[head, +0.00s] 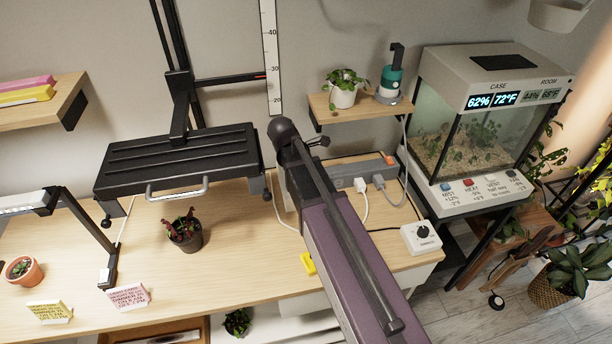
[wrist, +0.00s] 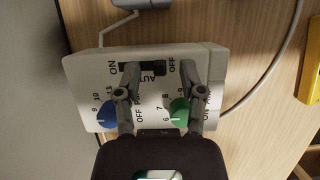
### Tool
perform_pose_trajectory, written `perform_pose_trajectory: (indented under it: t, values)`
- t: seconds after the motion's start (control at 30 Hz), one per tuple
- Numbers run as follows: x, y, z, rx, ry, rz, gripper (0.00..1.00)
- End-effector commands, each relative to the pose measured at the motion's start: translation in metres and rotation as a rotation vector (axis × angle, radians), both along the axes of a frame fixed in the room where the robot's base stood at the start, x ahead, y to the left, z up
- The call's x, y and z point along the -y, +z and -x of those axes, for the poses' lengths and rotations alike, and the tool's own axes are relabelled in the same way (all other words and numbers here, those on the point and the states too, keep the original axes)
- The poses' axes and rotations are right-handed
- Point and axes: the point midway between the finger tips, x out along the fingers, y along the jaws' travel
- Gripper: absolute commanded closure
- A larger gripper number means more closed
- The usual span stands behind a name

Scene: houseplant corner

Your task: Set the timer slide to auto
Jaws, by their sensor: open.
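The timer is a pale box (wrist: 88,72) seen close up in the wrist view, lying on the wooden desk. Its slide (wrist: 157,68) is a dark piece in a slot between the ON and OFF marks, by the partly covered AUTO lettering. A finger hides part of the slot, so I cannot tell the exact setting. A blue dial (wrist: 107,117) and a green dial (wrist: 179,110) sit below. My gripper (wrist: 159,70) is open over the timer, one finger on each side of the slide's dark piece; contact is unclear. In the head view my arm hides the timer.
A power strip (head: 346,172) with plugs and cables lies at the back of the desk. A white dial box (head: 421,237) sits on the right. A yellow object (head: 308,263) is beside my arm. A potted plant (head: 186,234) stands on the left, with clear desk around it.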

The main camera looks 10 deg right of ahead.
Motion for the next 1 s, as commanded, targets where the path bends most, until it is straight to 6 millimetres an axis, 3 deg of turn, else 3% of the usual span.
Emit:
perform_pose_trajectory:
  t: [0.3,0.5,0.73,1.0]
  values:
    - [0.0,0.0,0.0,0.0,0.0,0.0,0.49]
    - [0.001,0.0,0.0,0.0,0.0,0.0,1.0]
    - [0.0,-0.001,-0.002,0.0,0.0,0.0,1.0]
    - [0.0,-0.001,-0.019,0.0,0.0,0.0,1.0]
